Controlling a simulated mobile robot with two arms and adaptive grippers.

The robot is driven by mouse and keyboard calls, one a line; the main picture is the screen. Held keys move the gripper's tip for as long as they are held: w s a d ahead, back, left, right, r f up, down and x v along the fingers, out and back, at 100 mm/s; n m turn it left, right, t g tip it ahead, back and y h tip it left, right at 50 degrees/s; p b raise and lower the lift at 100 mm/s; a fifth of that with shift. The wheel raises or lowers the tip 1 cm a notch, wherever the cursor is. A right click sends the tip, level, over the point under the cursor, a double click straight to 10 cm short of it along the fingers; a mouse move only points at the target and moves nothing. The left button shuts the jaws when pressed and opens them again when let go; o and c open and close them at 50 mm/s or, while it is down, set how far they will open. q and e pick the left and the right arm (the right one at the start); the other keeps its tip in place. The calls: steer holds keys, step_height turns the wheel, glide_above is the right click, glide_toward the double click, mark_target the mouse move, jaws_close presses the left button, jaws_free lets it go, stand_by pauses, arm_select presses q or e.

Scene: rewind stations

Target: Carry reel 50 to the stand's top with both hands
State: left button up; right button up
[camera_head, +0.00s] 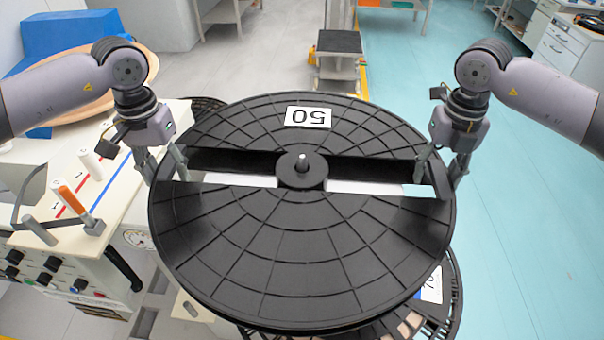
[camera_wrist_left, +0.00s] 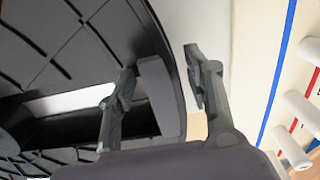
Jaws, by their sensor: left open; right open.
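Reel 50 (camera_head: 300,245) is a big black ribbed disc in the middle of the head view, with an upside-down white "50" label (camera_head: 308,117). A long slot crosses it either side of a hub (camera_head: 302,170) with a pin. My left gripper (camera_head: 167,170) is open at the slot's left end; in the left wrist view its fingers (camera_wrist_left: 158,88) stand either side of the rim, one over the slot, one outside. My right gripper (camera_head: 441,178) is open at the slot's right end, its fingers around the rim there. Contact cannot be told. A stand with a square black top (camera_head: 339,42) is behind.
Another black reel (camera_head: 450,290) with a white label lies under reel 50. A cream machine panel (camera_head: 60,215) with rollers, knobs and coloured stripes is close at the left. A blue block (camera_head: 70,38) is far left. Open turquoise floor (camera_head: 530,215) lies at the right.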

arm_select(q)
steer(key=shift+f, duration=0.1)
steer(key=shift+c, duration=0.4)
arm_select(e)
steer(key=shift+c, duration=0.4)
arm_select(q)
jaws_close()
arm_select(e)
jaws_close()
